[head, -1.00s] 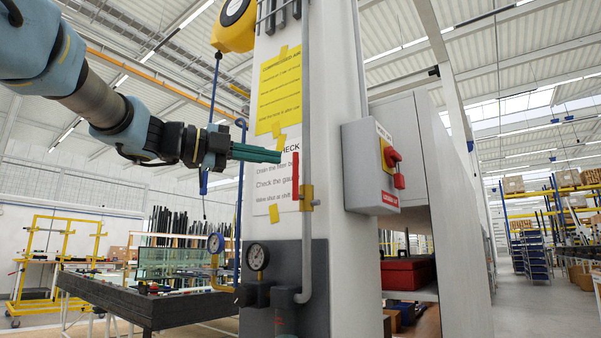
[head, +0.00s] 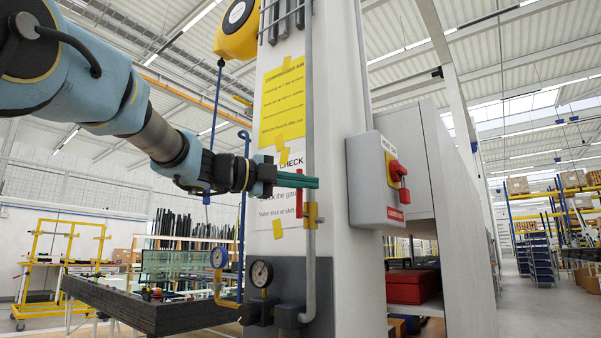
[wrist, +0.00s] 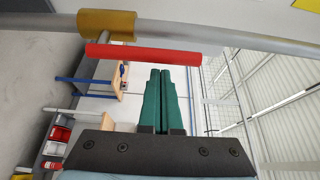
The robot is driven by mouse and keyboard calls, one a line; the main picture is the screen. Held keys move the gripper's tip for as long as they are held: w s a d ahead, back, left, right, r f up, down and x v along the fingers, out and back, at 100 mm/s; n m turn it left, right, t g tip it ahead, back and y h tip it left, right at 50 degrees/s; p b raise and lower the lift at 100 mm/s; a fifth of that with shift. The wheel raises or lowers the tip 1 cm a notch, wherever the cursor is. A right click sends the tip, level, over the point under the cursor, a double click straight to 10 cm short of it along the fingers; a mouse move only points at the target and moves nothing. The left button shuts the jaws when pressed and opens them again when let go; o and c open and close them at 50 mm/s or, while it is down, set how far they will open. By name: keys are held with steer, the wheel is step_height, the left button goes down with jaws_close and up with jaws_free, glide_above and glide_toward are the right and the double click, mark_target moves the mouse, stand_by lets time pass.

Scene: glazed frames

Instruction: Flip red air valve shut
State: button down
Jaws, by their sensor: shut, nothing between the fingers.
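The air valve has a brass body (head: 311,215) on the vertical grey pipe (head: 309,120) and a red lever (head: 299,200). The lever stands upright, parallel to the pipe. In the wrist view, the red lever (wrist: 145,54) lies across the picture alongside the pipe, with the brass body (wrist: 106,23) at its left end. My gripper (head: 317,182) has green fingers, shut and empty, at the height of the lever's upper part. In the wrist view, the fingertips (wrist: 160,70) end right beside the lever, nearer its free end. I cannot tell whether they touch it.
A grey switch box (head: 370,180) with a red knob is mounted just right of the pipe. Pressure gauges (head: 261,273) sit below the valve. A yellow hose reel (head: 237,25) hangs above. A dark table (head: 150,315) stands behind on the left.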

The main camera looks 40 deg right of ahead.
steer(key=shift+w+a, duration=0.4)
steer(key=shift+w, duration=0.45)
